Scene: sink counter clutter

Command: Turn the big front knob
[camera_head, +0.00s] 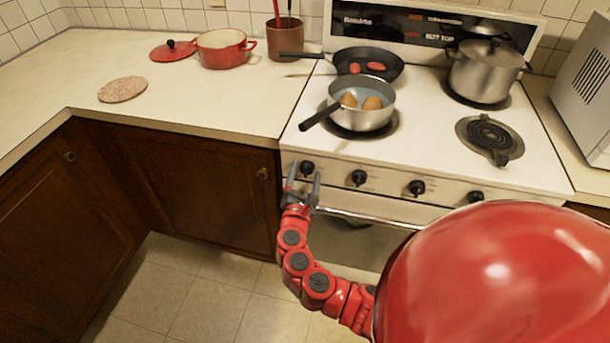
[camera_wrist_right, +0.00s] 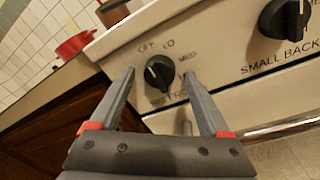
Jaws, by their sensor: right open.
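The leftmost stove knob (camera_head: 307,167) is black and round with a light pointer line. It also shows in the right wrist view (camera_wrist_right: 159,72), with dial marks including LO and MED around it. The label below it is partly hidden by my fingers, so I cannot read it fully. My right gripper (camera_head: 304,178) is open in front of this knob. In the wrist view the knob lies between the two fingertips (camera_wrist_right: 159,76), and I see no clear contact. My left gripper is out of view.
A knob labelled SMALL BACK (camera_wrist_right: 284,18) is to the right. The oven handle (camera_head: 365,216) runs below the knobs. A saucepan (camera_head: 361,105), a frying pan (camera_head: 390,62) and a steel pot (camera_head: 486,72) stand on the stove. Dark cabinets (camera_head: 205,180) are left.

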